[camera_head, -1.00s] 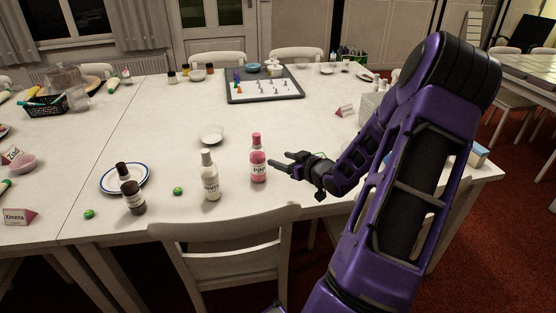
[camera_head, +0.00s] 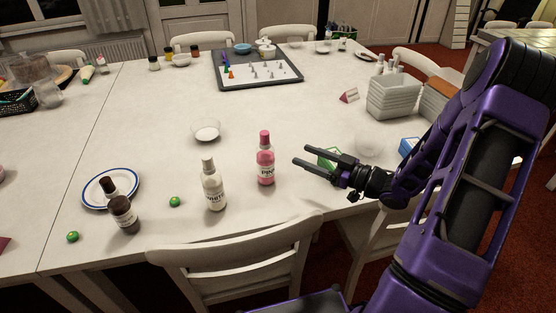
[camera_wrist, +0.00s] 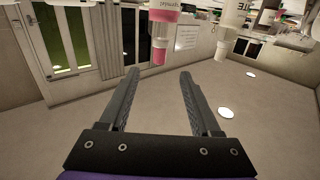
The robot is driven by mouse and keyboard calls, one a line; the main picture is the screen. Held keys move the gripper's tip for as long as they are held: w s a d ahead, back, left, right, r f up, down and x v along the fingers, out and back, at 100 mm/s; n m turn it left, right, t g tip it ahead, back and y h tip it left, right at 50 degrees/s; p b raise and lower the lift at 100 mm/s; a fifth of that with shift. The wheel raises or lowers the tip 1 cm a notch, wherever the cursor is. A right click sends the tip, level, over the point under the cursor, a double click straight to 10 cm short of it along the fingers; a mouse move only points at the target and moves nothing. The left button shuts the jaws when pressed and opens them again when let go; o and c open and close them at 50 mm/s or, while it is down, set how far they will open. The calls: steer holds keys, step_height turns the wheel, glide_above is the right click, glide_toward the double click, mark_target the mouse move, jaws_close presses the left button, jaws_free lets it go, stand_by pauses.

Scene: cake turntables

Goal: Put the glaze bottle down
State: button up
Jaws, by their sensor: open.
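Three glaze bottles stand upright near the front edge of the white table: a pink one (camera_head: 265,160), a white one (camera_head: 213,185) and a dark brown one (camera_head: 123,214). My gripper (camera_head: 295,154) is open and empty, just right of the pink bottle, with its fingers pointing at it and a gap between. In the wrist view, my gripper (camera_wrist: 159,74) has nothing between its fingers. The pink bottle (camera_wrist: 160,52) shows ahead of the fingertips at the top, partly cut off.
A blue-rimmed plate (camera_head: 110,188), a small white dish (camera_head: 206,131) and green balls (camera_head: 175,201) lie near the bottles. A board-game tray (camera_head: 258,83) is at the back. Grey bins (camera_head: 393,100) stand right. A chair (camera_head: 235,255) is at the front edge.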

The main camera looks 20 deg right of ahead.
mark_target(268, 141)
steer(key=x, duration=1.1)
steer(key=shift+a+b, duration=0.15)
steer(key=shift+b, duration=0.2)
steer(key=shift+r+x, duration=0.2)
steer(key=shift+x, duration=2.65)
jaws_close()
